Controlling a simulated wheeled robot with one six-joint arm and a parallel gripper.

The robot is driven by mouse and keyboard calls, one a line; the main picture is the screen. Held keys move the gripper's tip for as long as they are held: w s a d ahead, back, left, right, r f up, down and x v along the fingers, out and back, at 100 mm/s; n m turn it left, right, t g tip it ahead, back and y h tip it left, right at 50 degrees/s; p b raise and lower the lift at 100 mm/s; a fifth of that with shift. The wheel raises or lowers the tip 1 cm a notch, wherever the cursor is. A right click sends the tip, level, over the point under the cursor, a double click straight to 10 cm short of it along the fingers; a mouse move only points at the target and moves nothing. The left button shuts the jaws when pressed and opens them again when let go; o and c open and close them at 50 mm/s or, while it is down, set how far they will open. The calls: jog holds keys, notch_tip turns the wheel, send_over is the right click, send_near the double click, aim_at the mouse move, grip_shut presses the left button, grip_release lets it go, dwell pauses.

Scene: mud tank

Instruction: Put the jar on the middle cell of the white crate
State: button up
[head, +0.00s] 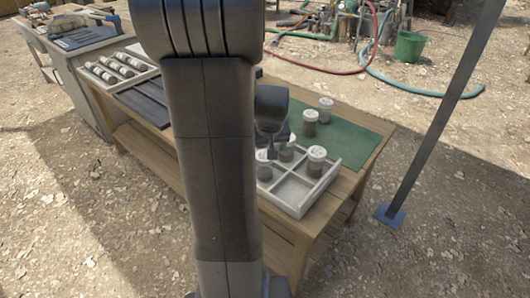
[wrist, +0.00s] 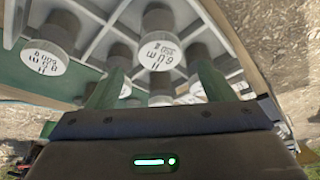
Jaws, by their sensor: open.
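The white crate (head: 322,187) sits at the near right end of the wooden table, divided into cells. Jars with pale round lids stand in some of its cells, among them one at the right (head: 316,160) and one further back (head: 287,150). My gripper (head: 271,147) is low over the crate's left part. In the wrist view, its green fingers (wrist: 160,75) are open and apart, with a lettered jar lid (wrist: 160,51) in line between them. I cannot tell which jar is the task's one, nor whether the fingers touch it. My arm hides the crate's left side.
Two jars, one further (head: 326,110) and one nearer (head: 310,125), stand on the green mat (head: 350,138) behind the crate. A tray of white cylinders (head: 118,70) lies at the table's left. A grey post (head: 440,115) stands right of the table. Two front cells are empty.

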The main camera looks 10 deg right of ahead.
jog(key=shift+v, duration=1.5)
